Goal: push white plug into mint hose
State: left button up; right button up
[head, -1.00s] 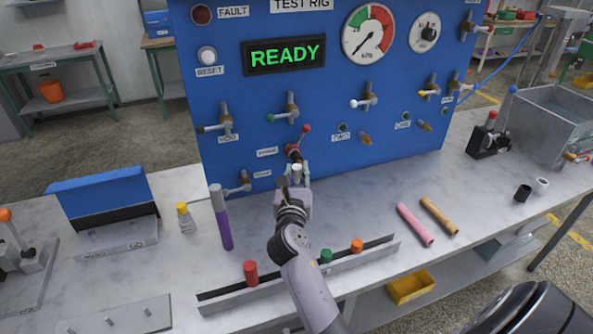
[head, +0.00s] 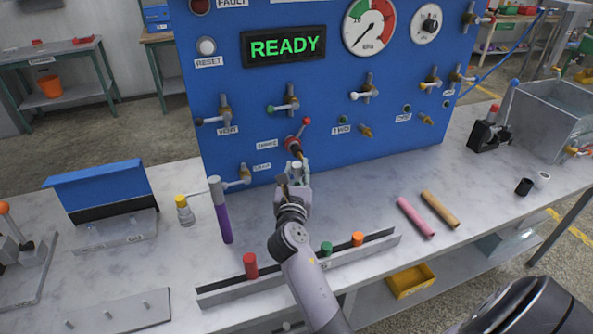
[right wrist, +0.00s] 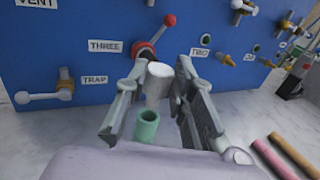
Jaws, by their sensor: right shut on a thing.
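My right gripper (right wrist: 162,98) is in front of the blue panel with its fingers shut on the white plug (right wrist: 160,80). The plug is a pale, tapered cylinder, its narrow end down. It also shows at my right gripper (head: 294,175) in the head view. The mint hose (right wrist: 147,126) shows its open upper end just below the plug, between the fingers in the picture. The plug tip appears close above the hose mouth, slightly to its right; contact cannot be told. The hose's lower part is hidden by my gripper. My left gripper is not in view.
A rail (head: 297,268) with red, green and orange plugs lies in front. Pink (head: 416,218) and tan (head: 440,210) hoses lie right. Panel valves, including a red-knobbed lever (right wrist: 168,21), are close behind the gripper.

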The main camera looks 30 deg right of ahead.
jog(key=shift+p, duration=0.7)
dwell(1.1)
jog(key=shift+f+b, duration=1.35)
jog(key=shift+f, duration=0.6)
jog(key=o, duration=1.1)
jog(key=shift+s+a, duration=0.1)
send_near(297, 179)
jog(key=v, duration=0.3)
jog(key=shift+s, duration=0.15)
dwell(0.3)
